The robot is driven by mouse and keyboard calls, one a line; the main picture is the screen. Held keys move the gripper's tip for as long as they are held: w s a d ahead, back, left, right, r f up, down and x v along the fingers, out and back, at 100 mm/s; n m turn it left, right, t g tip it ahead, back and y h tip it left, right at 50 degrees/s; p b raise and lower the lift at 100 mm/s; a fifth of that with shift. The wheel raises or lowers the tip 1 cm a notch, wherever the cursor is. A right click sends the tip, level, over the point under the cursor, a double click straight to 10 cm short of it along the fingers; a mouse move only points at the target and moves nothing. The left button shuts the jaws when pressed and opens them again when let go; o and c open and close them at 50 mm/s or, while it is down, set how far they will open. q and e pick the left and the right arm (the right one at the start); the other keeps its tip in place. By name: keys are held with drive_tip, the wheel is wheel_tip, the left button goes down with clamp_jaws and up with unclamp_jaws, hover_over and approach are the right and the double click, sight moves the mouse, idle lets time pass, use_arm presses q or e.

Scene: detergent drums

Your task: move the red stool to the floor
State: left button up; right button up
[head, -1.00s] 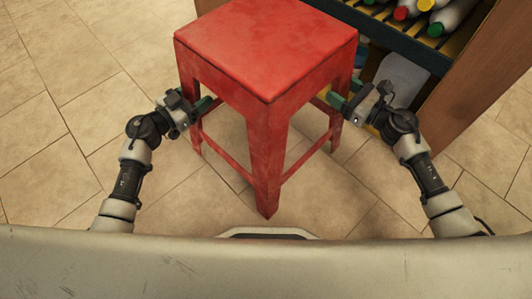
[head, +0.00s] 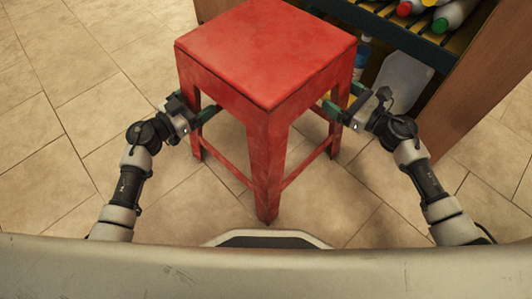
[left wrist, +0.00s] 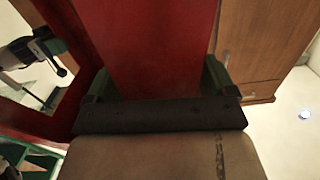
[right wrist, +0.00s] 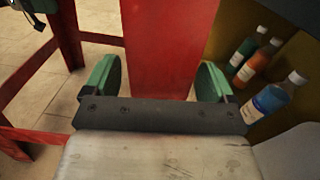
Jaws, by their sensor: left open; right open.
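The red stool (head: 268,50) is upright, seat up, in the middle of the head view. Its legs reach down to the tiled floor, and it appears to stand there. My left gripper (head: 200,108) is open at the stool's left leg. In the left wrist view a red leg (left wrist: 152,45) lies between its two fingers (left wrist: 155,85). My right gripper (head: 345,103) is open at the right leg. In the right wrist view a red leg (right wrist: 168,45) lies between its two green fingers (right wrist: 158,82), with a small gap visible. The far leg is mostly hidden.
A wooden shelf unit (head: 478,90) with bottles (head: 455,14) stands close behind and right of the stool. Several more bottles (right wrist: 266,104) stand near my right gripper. Open tiled floor (head: 80,100) lies to the left.

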drive_tip(key=shift+s+d, duration=0.1)
drive_tip(key=shift+d, duration=0.1)
use_arm(q)
drive_tip(key=v, duration=1.2)
use_arm(e)
drive_tip(key=v, duration=1.1)
drive_tip(key=shift+s+d, duration=0.2)
